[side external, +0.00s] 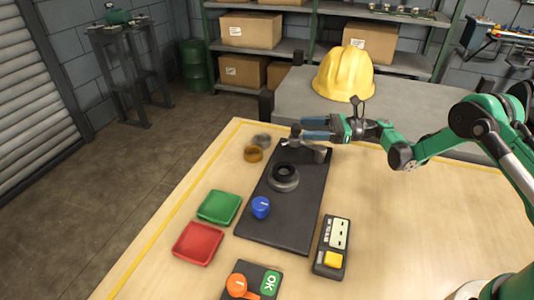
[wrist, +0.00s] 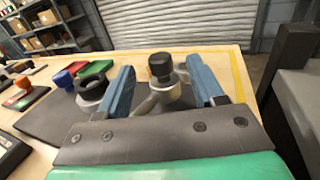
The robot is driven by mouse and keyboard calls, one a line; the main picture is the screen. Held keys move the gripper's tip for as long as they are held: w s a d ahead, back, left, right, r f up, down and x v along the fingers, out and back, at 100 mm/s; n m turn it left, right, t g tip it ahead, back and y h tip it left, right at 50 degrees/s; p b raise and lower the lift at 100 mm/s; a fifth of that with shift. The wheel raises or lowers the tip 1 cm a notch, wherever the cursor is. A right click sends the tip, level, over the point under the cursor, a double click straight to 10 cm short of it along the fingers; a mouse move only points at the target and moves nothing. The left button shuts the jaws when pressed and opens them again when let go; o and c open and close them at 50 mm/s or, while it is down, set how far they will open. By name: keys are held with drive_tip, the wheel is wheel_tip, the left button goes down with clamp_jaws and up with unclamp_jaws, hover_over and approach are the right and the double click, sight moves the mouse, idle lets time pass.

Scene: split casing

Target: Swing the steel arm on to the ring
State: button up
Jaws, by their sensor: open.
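The steel arm (side external: 318,153) is at the far end of the dark base plate (side external: 288,215). It also shows in the wrist view (wrist: 150,104), partly hidden by my gripper. A black-topped knob (wrist: 160,66) stands upright on its metal part. The ring (side external: 284,177), black on a grey round seat, sits mid-plate, nearer the camera than the steel arm. In the wrist view the ring (wrist: 92,92) is left of my left finger. My gripper (side external: 302,128) is open, its blue fingers either side of the knob. In the wrist view gaps show between knob and fingers.
A blue knob (side external: 261,207) stands on the plate. Green (side external: 219,207) and red (side external: 198,243) trays lie left of it. Brass (side external: 253,154) and grey (side external: 262,140) rings lie beside the plate's far end. A yellow-button box (side external: 332,248) is right. The table's right side is clear.

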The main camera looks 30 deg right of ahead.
sight(297, 126)
drive_tip(key=shift+x, duration=1.85)
clamp_jaws()
drive_tip(key=shift+s+d, duration=0.1)
